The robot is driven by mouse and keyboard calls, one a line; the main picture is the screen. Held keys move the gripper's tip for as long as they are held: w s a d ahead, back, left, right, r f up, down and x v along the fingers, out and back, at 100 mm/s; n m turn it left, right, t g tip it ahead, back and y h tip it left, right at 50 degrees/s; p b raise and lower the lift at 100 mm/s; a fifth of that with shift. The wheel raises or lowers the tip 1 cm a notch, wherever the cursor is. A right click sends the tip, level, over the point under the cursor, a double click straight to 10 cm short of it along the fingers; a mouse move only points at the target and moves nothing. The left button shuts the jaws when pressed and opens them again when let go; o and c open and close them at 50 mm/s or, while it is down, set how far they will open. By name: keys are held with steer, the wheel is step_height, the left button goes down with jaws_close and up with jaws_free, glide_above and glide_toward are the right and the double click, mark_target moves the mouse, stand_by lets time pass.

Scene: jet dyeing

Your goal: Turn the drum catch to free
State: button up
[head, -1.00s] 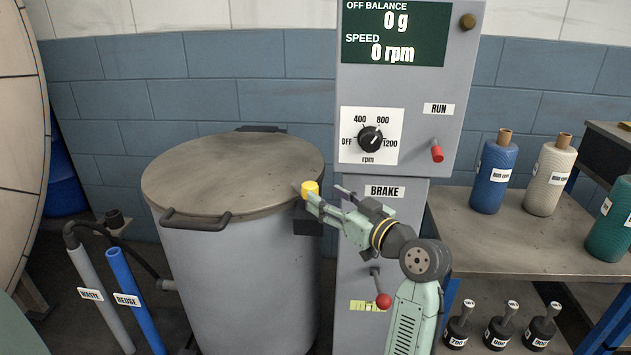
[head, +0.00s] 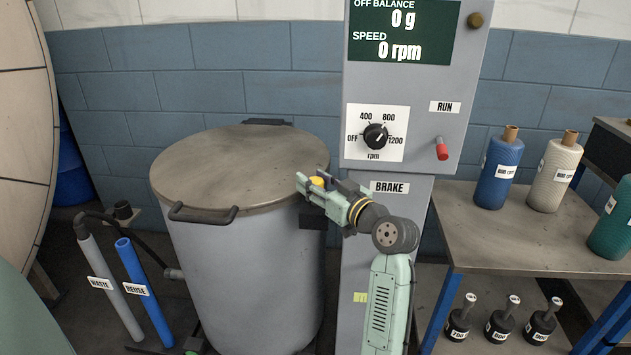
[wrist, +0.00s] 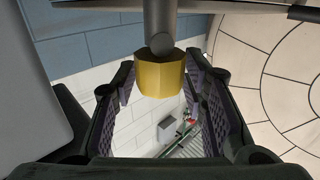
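The drum catch shows as a yellow knob (head: 317,183) at the right rim of the grey lidded drum (head: 245,270). My gripper (head: 314,181) is at the knob, with one finger on each side of it. In the wrist view the yellow knob (wrist: 162,76) sits between the fingertips, below a grey rod. The fingers (wrist: 160,90) stand wide apart. I cannot tell whether either finger touches the knob. My gripper partly hides the catch in the head view.
A grey control panel (head: 412,110) stands just right of the drum, with a speed dial (head: 375,137) and a red-tipped RUN lever (head: 442,150). A bench (head: 480,235) with yarn cones is on the right. WASTE and REUSE pipes (head: 143,285) stand at left.

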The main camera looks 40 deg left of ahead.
jaws_close()
